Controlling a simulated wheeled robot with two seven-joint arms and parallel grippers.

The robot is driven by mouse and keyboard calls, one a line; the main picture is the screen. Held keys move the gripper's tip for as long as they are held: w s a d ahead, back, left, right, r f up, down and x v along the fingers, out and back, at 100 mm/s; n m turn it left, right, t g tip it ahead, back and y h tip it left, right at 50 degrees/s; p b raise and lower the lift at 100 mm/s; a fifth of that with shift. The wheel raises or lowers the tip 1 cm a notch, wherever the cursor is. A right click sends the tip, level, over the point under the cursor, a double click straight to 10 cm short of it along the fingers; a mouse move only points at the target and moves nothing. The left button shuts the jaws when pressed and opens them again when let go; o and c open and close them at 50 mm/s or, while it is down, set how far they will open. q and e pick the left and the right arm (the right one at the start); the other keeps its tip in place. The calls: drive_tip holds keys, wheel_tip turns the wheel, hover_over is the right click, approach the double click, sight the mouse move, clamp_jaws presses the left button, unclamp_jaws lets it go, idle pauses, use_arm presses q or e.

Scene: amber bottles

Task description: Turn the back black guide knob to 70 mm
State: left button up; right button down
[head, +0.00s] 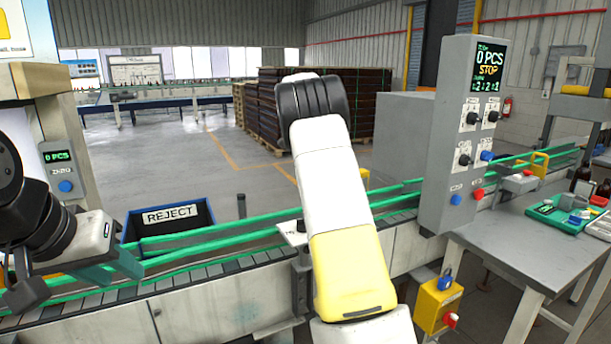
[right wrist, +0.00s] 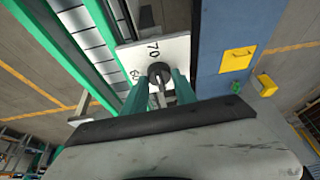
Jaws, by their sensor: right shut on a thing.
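A black guide knob (right wrist: 159,72) stands on a white scale plate (right wrist: 178,50) in the right wrist view. The plate carries a printed 70 and another number partly covered at the left. My right gripper (right wrist: 160,86) has its green fingers shut on the knob, one on each side. The knob's pointer cannot be read clearly. In the head view my right arm covers the middle, and its gripper is hidden; part of a white plate (head: 290,231) shows left of the arm. My left gripper (head: 122,271) is open and empty over the near side of the conveyor, at the left.
Green guide rails (head: 215,233) run along the conveyor (head: 190,285). A blue REJECT bin (head: 142,235) stands behind it at left. A grey control panel (head: 445,140) reading STOP rises right of my arm. A side table (head: 515,235) holds a green tray (head: 550,218).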

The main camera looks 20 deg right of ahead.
idle(0.3)
drive_tip(key=c, duration=1)
unclamp_jaws()
drive_tip(key=v, duration=0.7)
drive_tip(key=shift+w+a+r, duration=0.1)
drive_tip(key=shift+a+r, duration=0.05)
drive_tip(key=shift+r, duration=0.2)
